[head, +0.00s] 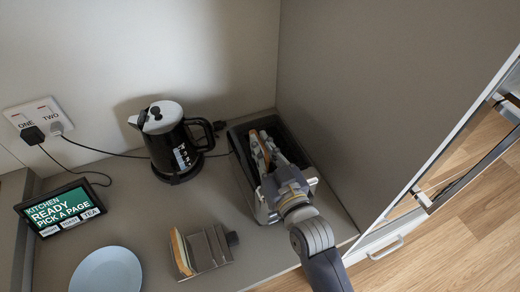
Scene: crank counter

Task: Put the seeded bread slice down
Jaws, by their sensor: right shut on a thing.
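My right gripper (272,162) reaches in from the lower right, over a dark open box (237,146) at the counter's back right corner. It is shut on the seeded bread slice (258,152), which shows as a pale speckled face with an orange-brown edge beyond the fingers. The slice is at the box's opening; I cannot tell whether it touches the inside. The gripper hides much of the box's interior. My left gripper is not in view.
A grey slotted holder (208,247) with a dark knob has another bread slice (181,252) at its left side. A black kettle (172,143), a blue plate (106,272) and a display (61,209) stand on the counter. A wall rises right of the box. Counter between kettle and holder is clear.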

